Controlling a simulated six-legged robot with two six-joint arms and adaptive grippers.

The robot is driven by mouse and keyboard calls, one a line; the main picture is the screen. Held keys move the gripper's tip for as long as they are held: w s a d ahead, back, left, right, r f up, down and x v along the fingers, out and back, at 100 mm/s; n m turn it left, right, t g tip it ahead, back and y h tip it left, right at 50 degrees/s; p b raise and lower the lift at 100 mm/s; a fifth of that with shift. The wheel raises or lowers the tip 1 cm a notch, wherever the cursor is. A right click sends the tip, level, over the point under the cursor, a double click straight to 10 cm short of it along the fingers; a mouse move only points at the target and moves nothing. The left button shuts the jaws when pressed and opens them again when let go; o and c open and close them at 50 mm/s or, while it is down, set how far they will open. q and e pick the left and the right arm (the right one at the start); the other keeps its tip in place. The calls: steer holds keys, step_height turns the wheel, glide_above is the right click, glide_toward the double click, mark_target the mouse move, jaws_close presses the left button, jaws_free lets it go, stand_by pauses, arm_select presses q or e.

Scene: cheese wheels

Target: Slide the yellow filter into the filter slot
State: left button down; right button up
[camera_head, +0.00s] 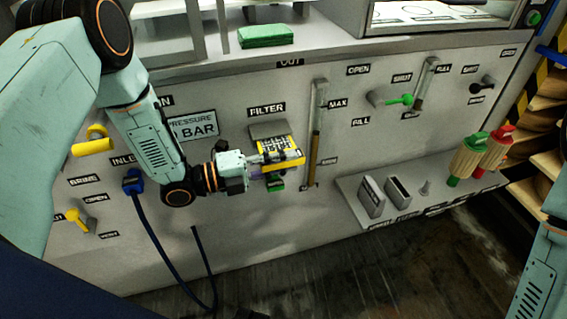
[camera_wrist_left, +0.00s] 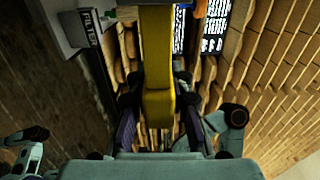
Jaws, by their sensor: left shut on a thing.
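The yellow filter (camera_head: 294,144) has a yellow frame and a dark-and-white patterned face. My left gripper (camera_head: 272,160) is shut on it and holds it in front of the grey panel, just below the FILTER label. A grey housing at the filter slot (camera_head: 268,130) shows right behind the filter; its opening is mostly hidden, so I cannot tell whether the filter touches it. In the left wrist view the yellow filter (camera_wrist_left: 157,50) stands edge-on between the fingers of my left gripper (camera_wrist_left: 158,112). My right gripper is out of view.
A green handle (camera_head: 275,184) sits just under the gripper. A vertical gauge (camera_head: 316,135) stands close to the right. A shelf (camera_head: 352,190) at lower right bears grey blocks and green and red-topped items. A blue hose (camera_head: 155,235) hangs at left. A green pad (camera_head: 265,36) lies on top.

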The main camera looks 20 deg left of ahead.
arm_select(q)
steer(key=shift+w+a, duration=0.65)
steer(key=shift+w, duration=0.35)
steer(key=c, duration=1.1)
jaws_free()
steer(key=shift+c, duration=0.2)
